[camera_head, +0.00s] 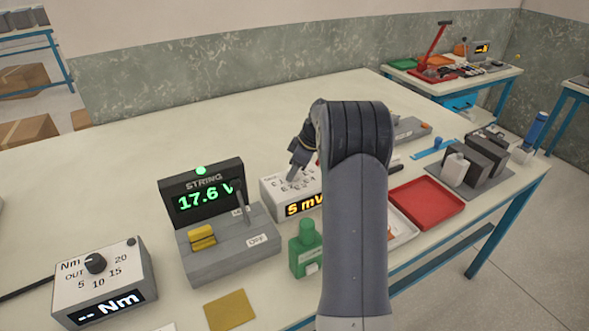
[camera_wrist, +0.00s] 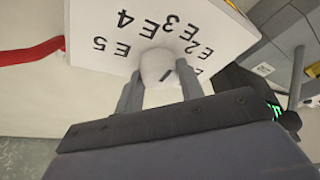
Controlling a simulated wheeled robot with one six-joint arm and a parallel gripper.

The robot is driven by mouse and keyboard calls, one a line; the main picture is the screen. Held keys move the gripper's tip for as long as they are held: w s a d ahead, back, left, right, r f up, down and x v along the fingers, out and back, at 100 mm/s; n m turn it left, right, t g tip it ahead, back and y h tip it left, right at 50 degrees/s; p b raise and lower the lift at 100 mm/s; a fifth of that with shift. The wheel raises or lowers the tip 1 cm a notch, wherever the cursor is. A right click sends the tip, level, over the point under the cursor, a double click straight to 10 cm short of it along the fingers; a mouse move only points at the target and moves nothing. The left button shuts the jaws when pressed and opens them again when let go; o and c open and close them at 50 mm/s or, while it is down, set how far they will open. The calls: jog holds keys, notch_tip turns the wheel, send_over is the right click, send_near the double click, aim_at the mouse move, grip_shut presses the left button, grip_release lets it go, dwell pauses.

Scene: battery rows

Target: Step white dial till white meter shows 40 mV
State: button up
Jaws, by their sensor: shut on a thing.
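The white meter (camera_head: 270,204) stands near the middle of the bench; its orange display reads 5 mV, partly covered at the right by my arm. Its sloped white face also shows in the wrist view (camera_wrist: 205,18), with labels such as E2, E3, E4 and E5 around the dial. The white dial (camera_wrist: 157,66) is round with a short dark mark; my gripper hides it in the head view. My gripper (camera_head: 293,176) reaches down to the meter's face. In the wrist view its two fingers (camera_wrist: 159,84) are shut on the dial, one each side.
A STRING unit (camera_head: 186,186) reading 17.6 V, with a grey lever, stands left of the meter. A green bottle (camera_head: 304,258) is close in front. A red tray (camera_head: 428,202) lies to the right. An Nm box (camera_head: 140,283) is at the front left. The bench's back left is clear.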

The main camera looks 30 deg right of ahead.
jog(key=shift+m, duration=0.3)
jog(key=m+h+b, duration=0.1)
jog(key=m, duration=0.2)
jog(key=shift+a+t+b, duration=0.1)
jog(key=shift+t+b, duration=0.3)
jog(key=m+h, duration=0.1)
jog(key=m, duration=0.1)
jog(key=m+h, duration=0.1)
jog(key=m, duration=0.2)
jog(key=shift+t, duration=0.3)
jog(key=o, duration=1)
jog(key=v, duration=1.1)
jog(key=shift+a, duration=0.2)
